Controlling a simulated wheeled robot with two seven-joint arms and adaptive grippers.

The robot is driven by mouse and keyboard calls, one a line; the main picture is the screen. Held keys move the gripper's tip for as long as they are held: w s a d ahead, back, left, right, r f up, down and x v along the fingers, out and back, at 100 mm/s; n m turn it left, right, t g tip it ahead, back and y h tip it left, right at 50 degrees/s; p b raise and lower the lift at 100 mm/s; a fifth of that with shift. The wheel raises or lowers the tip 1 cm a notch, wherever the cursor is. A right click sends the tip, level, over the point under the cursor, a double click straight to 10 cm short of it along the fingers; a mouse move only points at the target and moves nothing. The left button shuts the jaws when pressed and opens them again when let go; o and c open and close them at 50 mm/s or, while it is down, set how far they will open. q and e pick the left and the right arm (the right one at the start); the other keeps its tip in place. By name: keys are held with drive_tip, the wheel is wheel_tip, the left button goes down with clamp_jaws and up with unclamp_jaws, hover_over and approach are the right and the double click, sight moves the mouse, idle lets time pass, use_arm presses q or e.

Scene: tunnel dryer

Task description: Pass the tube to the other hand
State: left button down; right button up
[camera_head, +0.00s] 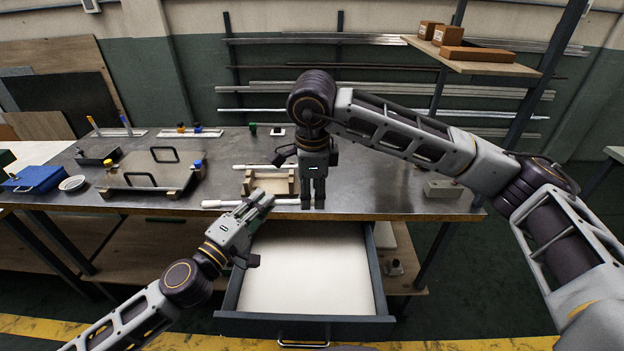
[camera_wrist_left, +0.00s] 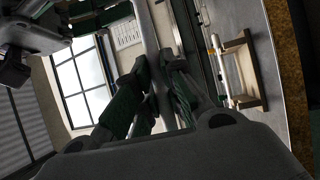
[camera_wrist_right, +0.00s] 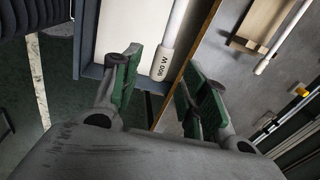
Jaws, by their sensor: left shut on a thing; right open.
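The white tube (camera_head: 222,203) is held level above the front of the bench, across the open drawer. My left gripper (camera_head: 268,198) is shut on it near its middle; the left wrist view shows the tube (camera_wrist_left: 149,40) between the fingers. My right gripper (camera_head: 312,204) points down over the tube's right end and is open. In the right wrist view the tube's end cap, marked 900 W (camera_wrist_right: 163,63), lies between the open fingers, without clear contact. The far side of the grip is hidden.
A wooden rack (camera_head: 259,187) with another white tube (camera_head: 264,166) stands behind on the metal bench (camera_head: 385,190). An open drawer (camera_head: 306,270) with a white bottom lies below. A plate with handles (camera_head: 153,170) and a blue box (camera_head: 36,179) are at left.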

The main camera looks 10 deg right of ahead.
drive_tip(key=shift+w+f, duration=0.15)
drive_tip(key=shift+f, duration=0.9)
clamp_jaws()
use_arm(q)
drive_tip(key=c, duration=1.4)
unclamp_jaws()
drive_tip(key=shift+c, duration=0.2)
drive_tip(key=shift+s+a, duration=0.1)
drive_tip(key=shift+a, duration=0.05)
drive_tip(key=v, duration=1.1)
drive_tip(key=shift+s, duration=0.15)
